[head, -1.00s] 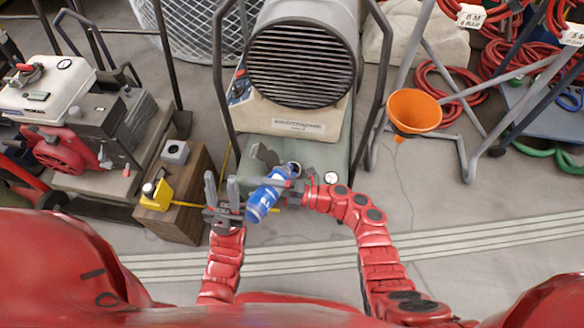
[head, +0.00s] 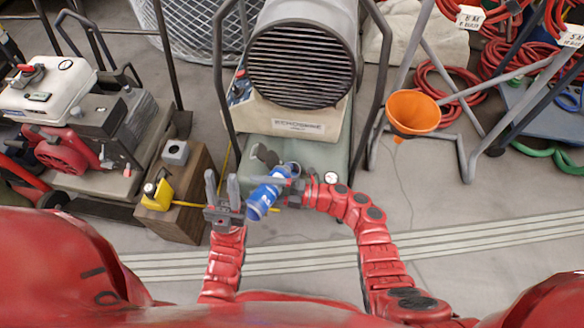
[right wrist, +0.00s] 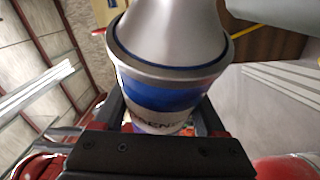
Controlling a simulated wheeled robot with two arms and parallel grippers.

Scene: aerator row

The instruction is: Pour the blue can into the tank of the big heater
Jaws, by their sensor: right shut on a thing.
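The big heater (head: 300,65) stands at the top centre of the head view, with its grey-green tank (head: 330,155) below the grille. A dark cap-like part (head: 264,155) stands up at the tank's left side, and a round white gauge (head: 331,178) is at its front. The blue can (head: 264,198) is tilted, its upper end towards the tank's front edge. My right gripper (head: 283,187) is shut on it. The can's silver cone top (right wrist: 172,30) and blue band (right wrist: 170,97) fill the right wrist view. My left gripper (head: 222,190) is open and empty, just left of the can. The filler opening cannot be made out.
A wooden block (head: 185,200) with a yellow item (head: 157,194) stands left of my left gripper. A machine with a white tank (head: 45,88) is further left. An orange funnel (head: 413,112) sits on a metal frame at right. The floor at lower right is clear.

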